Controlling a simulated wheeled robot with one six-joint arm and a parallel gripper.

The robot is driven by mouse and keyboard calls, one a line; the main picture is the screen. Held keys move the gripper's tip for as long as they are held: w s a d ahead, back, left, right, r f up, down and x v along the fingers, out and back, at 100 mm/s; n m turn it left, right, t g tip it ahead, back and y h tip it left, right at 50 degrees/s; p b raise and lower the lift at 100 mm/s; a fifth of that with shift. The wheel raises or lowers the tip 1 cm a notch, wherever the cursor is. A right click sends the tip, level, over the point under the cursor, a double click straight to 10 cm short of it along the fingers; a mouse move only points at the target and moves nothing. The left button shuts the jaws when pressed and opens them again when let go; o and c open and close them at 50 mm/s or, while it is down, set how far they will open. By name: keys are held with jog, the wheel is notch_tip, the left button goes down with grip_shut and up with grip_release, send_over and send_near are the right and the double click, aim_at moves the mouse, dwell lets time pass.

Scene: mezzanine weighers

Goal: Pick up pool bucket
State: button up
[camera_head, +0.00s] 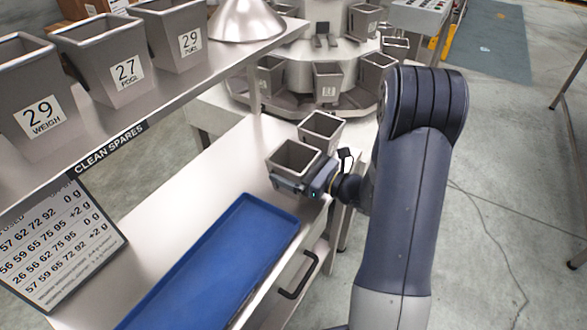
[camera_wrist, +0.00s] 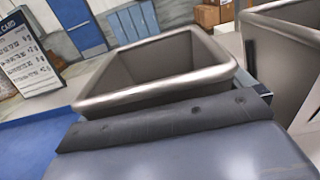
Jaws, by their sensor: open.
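Two grey square buckets stand close together on the steel bench; the near bucket (camera_head: 294,154) is at my gripper (camera_head: 289,183), the far bucket (camera_head: 322,126) just behind it. No label on either shows, so I cannot tell which is the pool bucket. My gripper is open, low against the near bucket's front side; I cannot tell whether it touches. In the wrist view the near bucket (camera_wrist: 155,72) is empty and its rim fills the middle, just beyond the dark gripper bar (camera_wrist: 170,118). The far bucket (camera_wrist: 285,45) is cut off at the right. The fingertips are not clear.
A blue tray (camera_head: 215,262) lies on the bench in front. A "CLEAN SPARES" shelf (camera_head: 185,95) at left holds buckets marked 29 weigh (camera_head: 40,105), 27 pool (camera_head: 118,65) and 29 pool (camera_head: 180,38). A round weigher (camera_head: 310,75) with several buckets stands behind.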

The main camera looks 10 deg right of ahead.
jog(key=c, duration=0.9)
jog(key=shift+c, duration=0.6)
jog(key=shift+r, duration=0.15)
